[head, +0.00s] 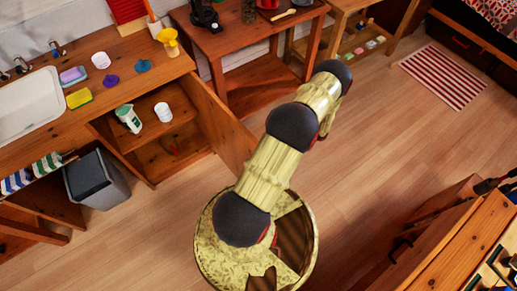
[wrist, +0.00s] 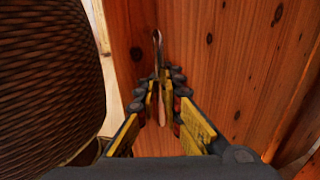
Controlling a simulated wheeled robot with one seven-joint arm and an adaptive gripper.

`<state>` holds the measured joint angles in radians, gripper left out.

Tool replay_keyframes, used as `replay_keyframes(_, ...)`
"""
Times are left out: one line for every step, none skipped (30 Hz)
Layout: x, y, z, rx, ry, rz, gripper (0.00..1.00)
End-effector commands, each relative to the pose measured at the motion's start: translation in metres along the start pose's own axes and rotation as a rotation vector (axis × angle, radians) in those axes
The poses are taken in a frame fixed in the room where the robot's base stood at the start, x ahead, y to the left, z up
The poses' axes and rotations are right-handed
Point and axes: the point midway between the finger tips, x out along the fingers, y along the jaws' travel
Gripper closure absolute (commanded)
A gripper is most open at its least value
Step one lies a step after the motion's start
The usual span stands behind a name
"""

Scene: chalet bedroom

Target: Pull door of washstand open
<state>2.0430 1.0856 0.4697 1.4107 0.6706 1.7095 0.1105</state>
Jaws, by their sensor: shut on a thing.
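The washstand (head: 140,60) is a wooden cabinet with a white basin at the left of the head view. Its door (head: 219,122) stands open, swung out to the right, and the shelves inside show. In the wrist view the door's wood panel (wrist: 235,50) fills the middle and right. A thin metal handle (wrist: 157,45) stands out from it. My gripper (wrist: 162,85) is shut on the handle, with the handle's near end between the fingers. In the head view my arm hides the gripper and the handle.
Inside the washstand are a green-and-white bottle (head: 129,118) and a white cup (head: 163,112). A grey bin (head: 98,180) stands below left. A wooden side table (head: 255,45) is close behind the door. A wooden cabinet (head: 440,240) is at lower right. Floor between is clear.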

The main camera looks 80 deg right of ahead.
Motion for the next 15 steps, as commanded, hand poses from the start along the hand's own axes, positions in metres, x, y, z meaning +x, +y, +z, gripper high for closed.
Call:
replay_keyframes(0.0, 0.0027, -0.0006, 0.004, -0.001, 0.004, 1.0)
replay_keyframes(0.0, 0.0028, -0.0006, 0.004, -0.001, 0.004, 1.0)
replay_keyframes(-0.0001, 0.0028, -0.0006, 0.004, 0.0, 0.005, 1.0)
replay_keyframes(0.0, 0.0028, -0.0006, 0.004, -0.001, 0.005, 1.0)
replay_keyframes(0.0, 0.0028, -0.0006, 0.004, 0.0, 0.005, 1.0)
replay_keyframes(-0.0001, 0.0028, -0.0006, 0.004, 0.0, 0.005, 1.0)
replay_keyframes(-0.0001, 0.0029, -0.0006, 0.004, 0.0, 0.005, 0.93)
replay_keyframes(-0.0001, 0.0029, -0.0006, 0.004, 0.0, 0.005, 0.91)
replay_keyframes(-0.0001, 0.0028, -0.0006, 0.004, 0.0, 0.005, 0.89)
replay_keyframes(-0.0001, 0.0026, -0.0006, 0.003, 0.0, 0.005, 0.87)
replay_keyframes(-0.0001, 0.0024, -0.0005, 0.003, 0.0, 0.004, 0.85)
replay_keyframes(-0.0001, 0.0022, -0.0005, 0.003, 0.0, 0.004, 0.85)
replay_keyframes(-0.0001, 0.002, -0.0004, 0.002, 0.0, 0.004, 0.85)
replay_keyframes(-0.0001, 0.0018, -0.0004, 0.002, 0.0, 0.003, 0.85)
replay_keyframes(0.0, 0.0016, -0.0003, 0.002, 0.0, 0.003, 0.85)
